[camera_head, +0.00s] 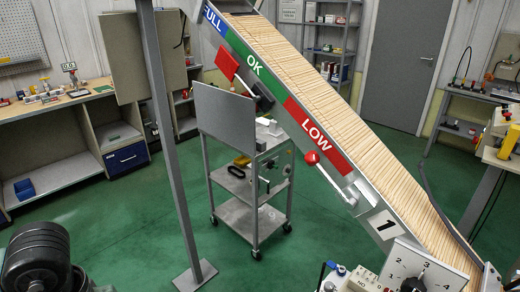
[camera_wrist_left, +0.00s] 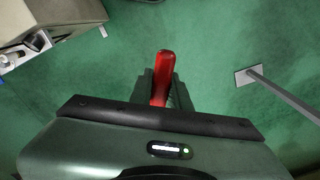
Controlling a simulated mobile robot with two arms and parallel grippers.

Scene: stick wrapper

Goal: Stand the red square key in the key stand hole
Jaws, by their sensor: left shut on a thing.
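In the left wrist view, my left gripper (camera_wrist_left: 162,82) is shut on a red elongated piece, the red square key (camera_wrist_left: 164,62). The key sticks out beyond the fingertips, its far end slightly rounded. Its lower part is hidden between the fingers. The gripper is over open green floor, and nothing touches the key's free end. The gripper and the key do not show in the head view. I cannot make out the key stand or its hole in either view. My right gripper is out of view.
A sloping chute (camera_head: 302,70) full of wooden sticks crosses the head view. A grey post (camera_head: 172,140) stands left of a wheeled cart (camera_head: 238,187). A dial panel (camera_head: 411,272) is at the lower right, workbenches (camera_head: 62,105) at the left.

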